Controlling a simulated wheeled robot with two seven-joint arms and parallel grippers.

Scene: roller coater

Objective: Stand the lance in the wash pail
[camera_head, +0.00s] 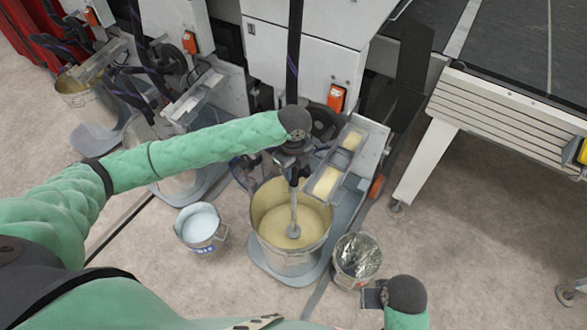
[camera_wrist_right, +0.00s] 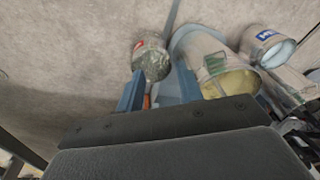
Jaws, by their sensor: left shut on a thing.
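My left gripper (camera_head: 292,160) is shut on the lance (camera_head: 294,205), a grey upright rod with a round foot and a dark hose rising above. The lance's lower end is inside the large metal pail (camera_head: 268,236) of yellowish coating; I cannot tell whether its foot touches the liquid. The wash pail (camera_head: 200,227), small with pale bluish liquid, stands on the floor left of the large pail. It also shows in the right wrist view (camera_wrist_right: 268,45). My right gripper (camera_head: 374,295) is open and empty; its two blue fingers (camera_wrist_right: 160,92) are apart.
A small pail with a crumpled silvery lining (camera_head: 357,257) stands right of the large pail, near my right gripper. A white machine cabinet (camera_head: 305,60) and a tray (camera_head: 335,165) stand behind. A white-legged table (camera_head: 505,110) is at right. Floor at lower right is clear.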

